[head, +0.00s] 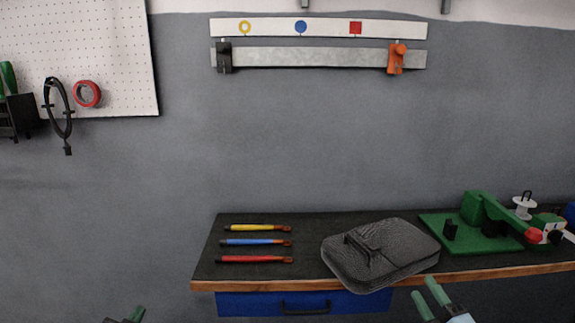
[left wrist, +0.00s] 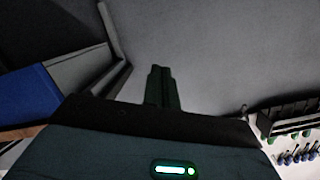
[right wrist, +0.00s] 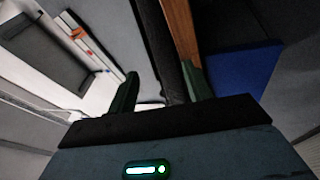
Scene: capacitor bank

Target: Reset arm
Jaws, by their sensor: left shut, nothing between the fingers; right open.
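My left gripper (head: 134,315) shows only its green fingertips at the bottom edge of the head view, left of the workbench. In the left wrist view its fingers (left wrist: 162,88) are together with nothing between them. My right gripper (head: 425,297) is at the bottom of the head view, in front of the bench's front edge and below the black bag. In the right wrist view its two fingers (right wrist: 160,90) are apart and hold nothing. Most of both arms is out of the head view.
The dark workbench (head: 300,215) carries yellow (head: 258,227), blue (head: 256,242) and red (head: 254,259) tools, a black bag (head: 380,252) and a green fixture (head: 470,235). A blue drawer (head: 300,303) is below. A pegboard (head: 110,50) and rail (head: 310,57) hang behind. Space left of the bench looks clear.

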